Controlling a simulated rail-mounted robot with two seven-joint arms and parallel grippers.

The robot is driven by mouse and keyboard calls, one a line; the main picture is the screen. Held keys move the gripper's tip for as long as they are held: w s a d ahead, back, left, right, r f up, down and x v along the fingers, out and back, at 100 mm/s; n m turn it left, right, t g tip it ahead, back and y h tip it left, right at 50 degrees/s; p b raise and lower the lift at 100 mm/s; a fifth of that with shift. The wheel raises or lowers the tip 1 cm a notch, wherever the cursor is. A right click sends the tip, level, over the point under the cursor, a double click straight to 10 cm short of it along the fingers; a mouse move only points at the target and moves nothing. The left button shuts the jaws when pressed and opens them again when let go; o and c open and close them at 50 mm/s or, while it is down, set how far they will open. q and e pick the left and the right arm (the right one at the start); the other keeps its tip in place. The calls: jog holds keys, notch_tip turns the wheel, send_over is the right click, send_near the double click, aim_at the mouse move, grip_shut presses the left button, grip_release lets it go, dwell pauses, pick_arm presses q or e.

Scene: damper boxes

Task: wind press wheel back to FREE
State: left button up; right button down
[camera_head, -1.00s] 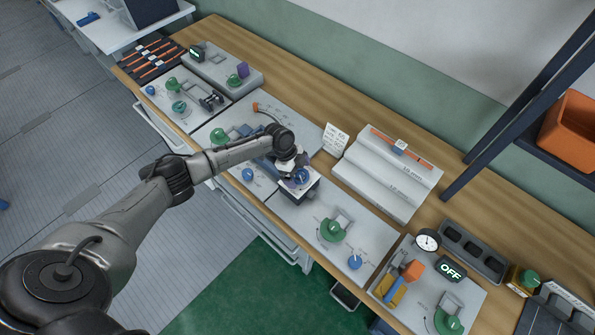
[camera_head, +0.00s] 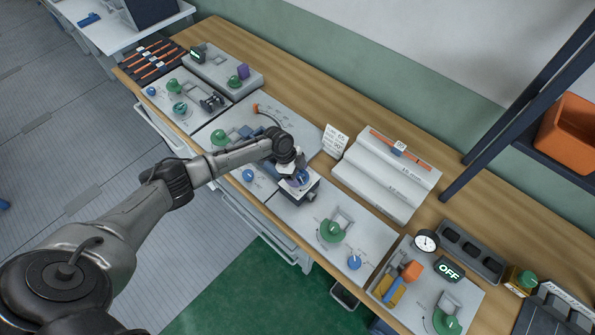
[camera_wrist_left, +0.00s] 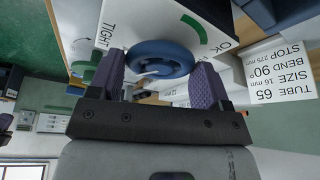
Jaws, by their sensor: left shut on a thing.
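The press wheel is a blue round handwheel (camera_wrist_left: 160,60) on a white panel in the left wrist view. The panel around it reads "TIGHT" and "OK" and has a green arc. My left gripper (camera_wrist_left: 163,82) has its two purple finger pads on either side of the wheel and is shut on it. In the head view the left gripper (camera_head: 297,174) sits over the small box with the wheel, hiding most of it. Any "FREE" mark is not readable. My right gripper does not show.
A white card (camera_wrist_left: 275,72) reading "TUBE 65, SIZE 16 mm, BEND 90°, STOP 275 mm" stands close by. A stepped grey rack (camera_head: 385,180) with an orange rod is to the right. Panels with green knobs (camera_head: 331,231) and a blue knob (camera_head: 354,262) lie in front.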

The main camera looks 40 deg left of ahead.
pick_arm(q)
jog(key=n+t+y+p, duration=0.1)
jog(key=n+p, duration=0.2)
jog(key=n+t+y+p, duration=0.1)
jog(key=n+p, duration=0.3)
jog(key=n+y+p, duration=0.1)
jog(key=n+p, duration=0.2)
jog(key=n, duration=0.1)
jog(key=shift+s+d+r+t, duration=0.25)
jog(key=shift+d+r+t, duration=0.1)
jog(key=shift+d+t, duration=0.05)
jog(key=n+y+p, duration=0.1)
jog(key=n+p, duration=0.1)
jog(key=shift+d+n+p, duration=0.1)
jog(key=shift+n+p, duration=0.2)
jog(key=shift+p, duration=0.05)
jog(key=n+y+p, duration=0.1)
jog(key=n, duration=0.1)
jog(key=shift+d+f+n, duration=0.1)
jog(key=shift+f+n, duration=0.05)
jog(key=shift+n, duration=0.25)
jog(key=shift+n+y+p, duration=0.4)
jog(key=shift+n+p, duration=0.05)
jog(key=shift+n, duration=0.35)
jog(key=shift+w+d+f+n+g+y, duration=0.1)
jog(key=shift+n+g+y, duration=0.2)
jog(key=shift+n, duration=0.9)
jog(key=shift+n+g+y, duration=0.3)
jog(key=shift+n+y, duration=0.1)
jog(key=shift+n, duration=1)
